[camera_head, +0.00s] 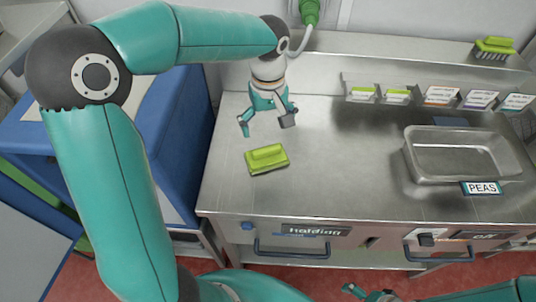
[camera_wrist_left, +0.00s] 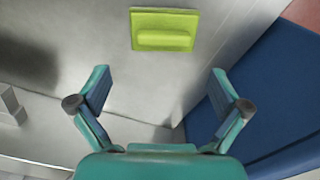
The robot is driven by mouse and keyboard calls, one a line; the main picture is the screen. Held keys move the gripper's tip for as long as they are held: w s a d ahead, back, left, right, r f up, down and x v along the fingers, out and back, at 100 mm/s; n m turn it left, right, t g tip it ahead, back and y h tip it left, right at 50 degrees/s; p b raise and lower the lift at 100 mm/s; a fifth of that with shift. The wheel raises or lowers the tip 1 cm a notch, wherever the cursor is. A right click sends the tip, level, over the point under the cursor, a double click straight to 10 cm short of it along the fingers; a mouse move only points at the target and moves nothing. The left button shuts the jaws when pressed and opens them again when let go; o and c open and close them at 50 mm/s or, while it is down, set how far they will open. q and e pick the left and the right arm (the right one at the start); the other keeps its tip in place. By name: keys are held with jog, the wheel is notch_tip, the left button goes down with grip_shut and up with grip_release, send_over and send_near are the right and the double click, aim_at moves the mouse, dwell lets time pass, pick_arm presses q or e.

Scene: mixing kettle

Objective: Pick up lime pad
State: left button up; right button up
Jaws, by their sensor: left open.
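The lime pad (camera_head: 267,159) is a flat lime-green block with a raised grip along its top. It lies on the steel counter near the front left edge. It also shows in the left wrist view (camera_wrist_left: 165,30), at the top, beyond my fingers. My left gripper (camera_head: 267,122) is open and empty, above the counter and farther back than the pad. Its two spread fingers also show in the left wrist view (camera_wrist_left: 160,74), apart from the pad. Part of my right gripper (camera_head: 368,293) shows at the bottom edge; its jaws are unclear.
A steel pan (camera_head: 463,155) labelled PEAS stands on the right of the counter (camera_head: 335,170). Labelled pockets (camera_head: 441,95) line the back wall. A lime brush (camera_head: 495,47) sits on the ledge. A blue cabinet (camera_head: 180,130) stands at the left. The counter around the pad is clear.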

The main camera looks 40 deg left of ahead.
aim_at(267, 148)
pick_arm(q)
notch_tip(267, 148, down, 3)
jog(key=shift+r, duration=0.1)
jog(key=f, duration=0.3)
jog(key=f+p, duration=0.1)
jog(key=f, duration=0.1)
jog(key=shift+s, duration=0.35)
jog(key=shift+f, duration=0.5)
jog(key=shift+w, duration=0.1)
jog(key=c, duration=1.1)
jog(key=shift+r, duration=0.1)
